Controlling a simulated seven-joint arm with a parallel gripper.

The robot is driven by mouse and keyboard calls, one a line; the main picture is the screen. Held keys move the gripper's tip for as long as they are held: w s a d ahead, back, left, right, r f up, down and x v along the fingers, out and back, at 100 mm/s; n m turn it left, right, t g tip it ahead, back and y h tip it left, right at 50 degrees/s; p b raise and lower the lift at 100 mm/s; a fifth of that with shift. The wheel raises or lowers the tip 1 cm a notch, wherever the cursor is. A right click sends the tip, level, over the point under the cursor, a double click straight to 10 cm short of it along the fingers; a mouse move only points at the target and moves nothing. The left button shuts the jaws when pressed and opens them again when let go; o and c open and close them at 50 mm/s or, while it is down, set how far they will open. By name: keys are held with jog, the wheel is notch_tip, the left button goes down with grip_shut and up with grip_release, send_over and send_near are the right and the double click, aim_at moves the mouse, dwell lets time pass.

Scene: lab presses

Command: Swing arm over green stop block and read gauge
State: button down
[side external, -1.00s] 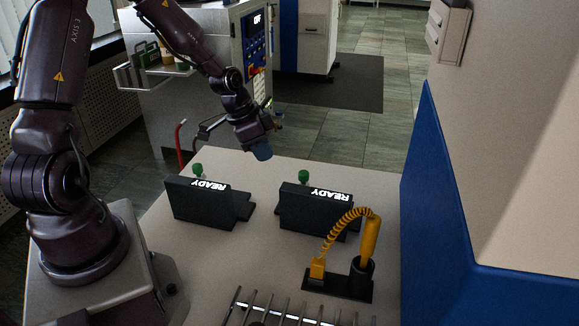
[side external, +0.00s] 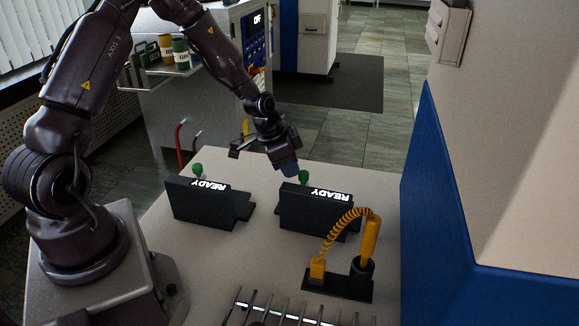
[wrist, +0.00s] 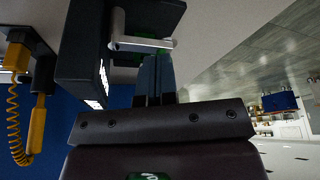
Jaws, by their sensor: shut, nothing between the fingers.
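Two black press units with READY displays stand on the table in the side view, the left unit (side external: 196,202) and the right unit (side external: 315,212). A green piece shows behind each, one at the left (side external: 197,168) and one at the right (side external: 304,176). My gripper (side external: 289,168) is just left of the right green piece, pointing down. In the wrist view my shut, empty fingers (wrist: 154,75) reach toward a pale grey bar (wrist: 145,43) beside a dark unit (wrist: 85,50). A little green (wrist: 165,47) shows behind the bar; contact is unclear. No gauge dial is readable.
A yellow probe (side external: 369,236) with a coiled cord stands in a black holder (side external: 338,284) at the front right. A metal rack (side external: 285,312) lies at the front edge. A blue and beige wall (side external: 435,190) bounds the right. The table between the units is clear.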

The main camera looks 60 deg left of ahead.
jog(key=shift+w+d+m+h, duration=0.1)
jog(key=shift+w+m+h, duration=0.3)
jog(key=shift+m, duration=0.7)
jog(key=shift+w+d+m+g, duration=0.1)
jog(key=shift+w+m+g, duration=0.2)
jog(key=shift+m, duration=0.1)
jog(key=shift+w+d+m+g+h, duration=0.2)
jog(key=shift+w+m, duration=0.05)
jog(key=shift+m, duration=0.5)
jog(key=shift+w+d+m+g+h, duration=0.15)
jog(key=shift+w+m+g+h, duration=0.05)
jog(key=shift+m, duration=0.55)
jog(key=shift+w+d+m+g+h, duration=0.15)
jog(key=shift+w+d+m+g, duration=0.1)
jog(key=shift+m, duration=0.45)
jog(key=shift+w+d+m+g+h, duration=0.15)
jog(key=shift+w+d+m, duration=0.05)
jog(key=shift+m, duration=0.5)
jog(key=shift+w+d, duration=0.15)
jog(key=shift+d, duration=0.15)
dwell(0.9)
dwell(0.8)
send_near(306, 174)
jog(key=s+a+r, duration=0.1)
jog(key=a+r, duration=0.1)
jog(key=shift+s+a+r, duration=0.15)
jog(key=shift+s+a, duration=0.25)
